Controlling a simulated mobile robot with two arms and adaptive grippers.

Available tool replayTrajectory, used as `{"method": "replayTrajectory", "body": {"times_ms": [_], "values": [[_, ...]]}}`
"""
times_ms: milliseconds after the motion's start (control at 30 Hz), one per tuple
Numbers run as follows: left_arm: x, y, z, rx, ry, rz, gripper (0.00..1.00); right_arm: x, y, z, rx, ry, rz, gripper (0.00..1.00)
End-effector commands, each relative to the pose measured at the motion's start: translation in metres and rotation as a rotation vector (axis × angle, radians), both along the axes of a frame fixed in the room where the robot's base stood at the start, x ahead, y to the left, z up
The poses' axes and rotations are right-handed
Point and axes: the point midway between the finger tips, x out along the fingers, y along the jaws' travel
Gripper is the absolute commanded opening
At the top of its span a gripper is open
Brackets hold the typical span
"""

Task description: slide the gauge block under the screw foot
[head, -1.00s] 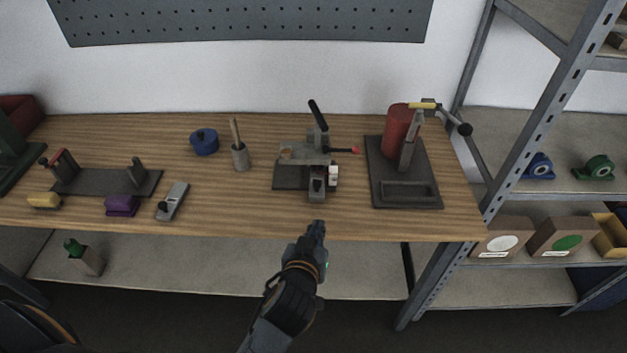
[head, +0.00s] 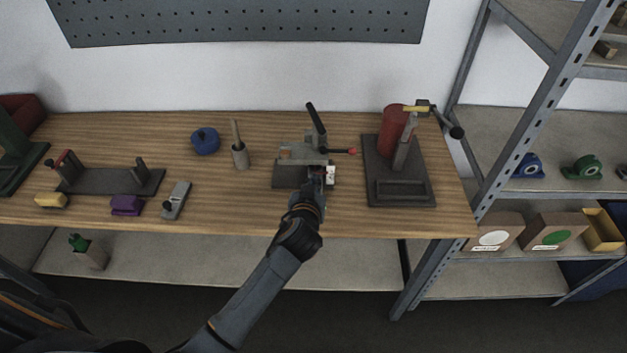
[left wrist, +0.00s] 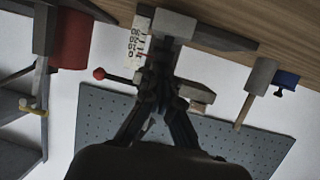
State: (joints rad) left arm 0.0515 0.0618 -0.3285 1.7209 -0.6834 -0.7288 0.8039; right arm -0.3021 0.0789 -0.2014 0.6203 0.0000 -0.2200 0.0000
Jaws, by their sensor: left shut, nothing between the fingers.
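My left gripper (head: 315,180) reaches over the table's front edge to the centre fixture (head: 288,178). In the left wrist view its shut fingers (left wrist: 164,78) are empty and overlap the fixture. The fixture has a dark base, a grey upper plate, a black lever and a red-tipped rod. A grey block (left wrist: 173,24) shows just beyond the fingertips in the left wrist view. Beside it is a white piece (left wrist: 138,40) with dark markings, also at the fixture's right in the head view (head: 330,174). I cannot clearly pick out the gauge block or the screw foot. My right gripper is not in view.
A dark stand with a red cylinder (head: 392,130) is right of the fixture. A grey holder with a wooden handle (head: 240,155) and a blue round item (head: 204,141) are left. A grey plane-like tool (head: 176,201) lies near the front edge.

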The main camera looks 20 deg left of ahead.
Motion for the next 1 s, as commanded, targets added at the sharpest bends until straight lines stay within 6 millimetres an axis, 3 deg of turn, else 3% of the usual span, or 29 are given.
{"method": "replayTrajectory", "body": {"times_ms": [33,567,867,1000], "values": [[0.000,0.000,-0.007,-0.004,0.000,0.002,0.00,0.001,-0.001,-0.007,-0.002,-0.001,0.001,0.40],[-0.009,-0.002,-0.010,-0.005,0.007,0.002,0.00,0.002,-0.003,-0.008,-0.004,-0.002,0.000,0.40],[-0.010,-0.002,-0.008,-0.001,0.005,0.001,0.00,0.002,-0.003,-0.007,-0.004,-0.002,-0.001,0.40],[-0.010,-0.002,0.004,-0.003,0.004,0.002,0.00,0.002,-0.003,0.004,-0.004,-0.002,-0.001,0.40]]}}
